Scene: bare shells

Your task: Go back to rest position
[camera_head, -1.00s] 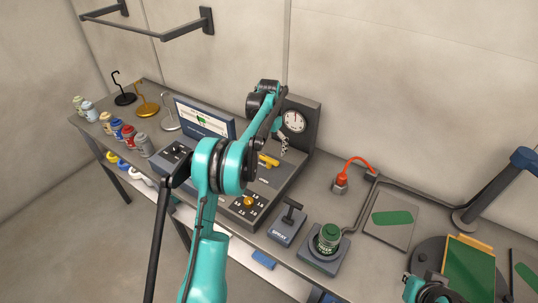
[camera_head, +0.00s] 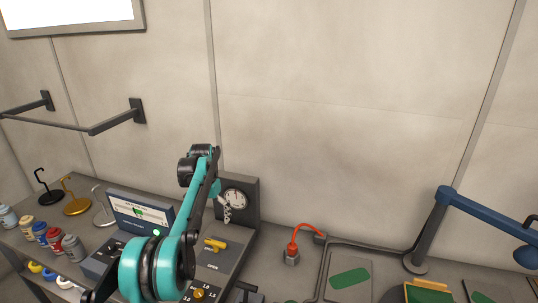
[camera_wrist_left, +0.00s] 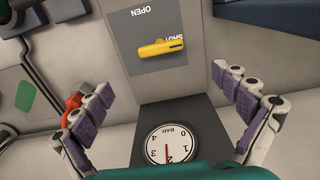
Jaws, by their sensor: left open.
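My left arm rises from the bottom left of the head view. Its gripper (camera_head: 225,208) is in front of the gauge (camera_head: 236,199), above the console. In the left wrist view the two purple-padded fingers of this gripper (camera_wrist_left: 165,112) are spread wide with nothing between them. That view shows the gauge (camera_wrist_left: 171,145) and a yellow lever (camera_wrist_left: 160,47) on a grey plate marked OPEN and SHUT. The yellow lever (camera_head: 215,244) also shows below the gripper in the head view, apart from it. My right gripper is not in view.
A small screen (camera_head: 140,212) stands left of my arm. Spray cans (camera_head: 54,237) and hooked stands (camera_head: 77,206) are at the far left. A red plug (camera_head: 291,248) and a blue lamp arm (camera_head: 480,208) are to the right.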

